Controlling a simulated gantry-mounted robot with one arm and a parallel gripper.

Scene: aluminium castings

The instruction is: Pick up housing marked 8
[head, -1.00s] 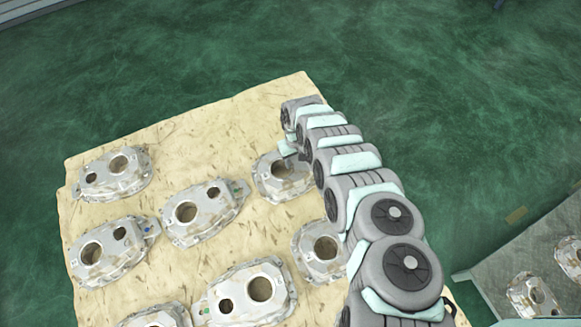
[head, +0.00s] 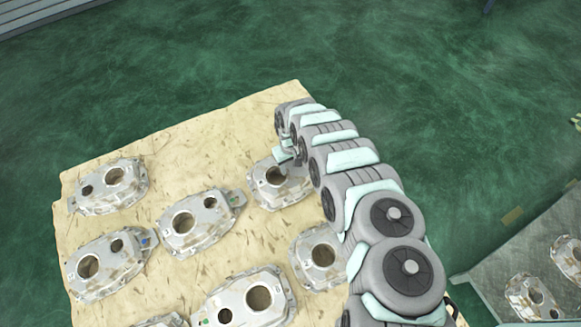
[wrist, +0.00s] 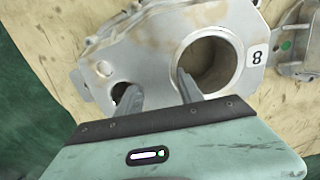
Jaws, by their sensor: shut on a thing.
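The housing marked 8 (wrist: 150,45) is a silver-grey casting with one large round hole and one small hole. A black 8 on a white label (wrist: 257,55) sits beside the large hole in the wrist view. My gripper (wrist: 156,84) is shut on this housing, with one finger at the small hole and the other at the near edge of the large hole. In the head view the housing (head: 268,192) is at the far right of the board, partly hidden by my arm and gripper (head: 287,158). I cannot tell whether it is clear of the board.
Several similar housings lie on the pale board (head: 200,140): one (head: 195,222) to the left, one (head: 318,257) nearer. Another housing edge (wrist: 297,45) is close on the right in the wrist view. A grey tray (head: 490,275) with castings stands at lower right.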

